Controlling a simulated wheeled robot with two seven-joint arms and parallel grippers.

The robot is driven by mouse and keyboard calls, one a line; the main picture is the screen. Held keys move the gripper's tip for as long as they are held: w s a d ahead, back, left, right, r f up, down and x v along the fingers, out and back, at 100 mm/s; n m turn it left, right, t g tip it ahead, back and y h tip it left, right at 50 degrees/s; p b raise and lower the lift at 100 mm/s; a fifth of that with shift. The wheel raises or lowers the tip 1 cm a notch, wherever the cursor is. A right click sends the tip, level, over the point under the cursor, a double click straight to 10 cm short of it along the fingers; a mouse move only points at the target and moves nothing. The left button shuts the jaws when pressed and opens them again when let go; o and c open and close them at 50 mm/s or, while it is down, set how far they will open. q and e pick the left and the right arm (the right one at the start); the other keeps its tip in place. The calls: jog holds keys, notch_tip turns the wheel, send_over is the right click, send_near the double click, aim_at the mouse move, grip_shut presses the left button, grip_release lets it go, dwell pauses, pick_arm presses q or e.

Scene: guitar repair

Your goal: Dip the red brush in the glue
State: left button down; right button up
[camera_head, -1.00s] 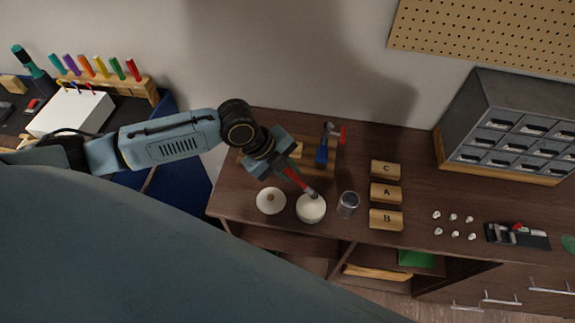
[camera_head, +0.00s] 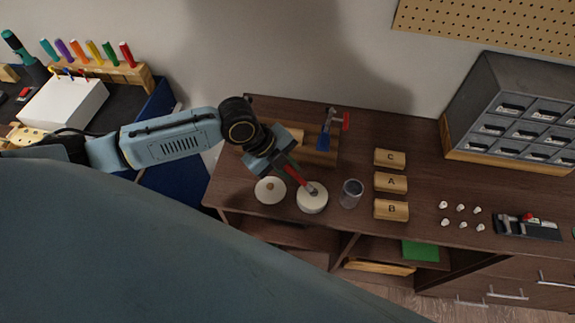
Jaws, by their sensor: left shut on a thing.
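The red brush (camera_head: 296,175) is held tilted in my left gripper (camera_head: 284,163), which is shut on its handle. The brush tip points down and right, at the white glue pot (camera_head: 312,199). The tip overlaps the pot's opening in the head view; how deep it sits in the glue I cannot tell. A round white lid with a brown knob (camera_head: 270,190) lies just left of the pot. My right gripper does not show.
A glass jar (camera_head: 351,193) stands close right of the pot. Wooden blocks marked C, A and B (camera_head: 391,183) lie further right. A wooden board with a blue and red clamp (camera_head: 325,141) is behind. White knobs (camera_head: 461,208) and a grey drawer cabinet (camera_head: 509,110) are at right.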

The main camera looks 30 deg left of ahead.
pick_arm(q)
jog(key=shift+f+b, duration=0.35)
jog(key=shift+f, duration=0.2)
dwell(0.6)
jog(key=shift+f, duration=0.1)
dwell(1.2)
notch_tip(320, 180, up, 5)
jog(key=p, duration=0.5)
jog(key=shift+r, duration=1.1)
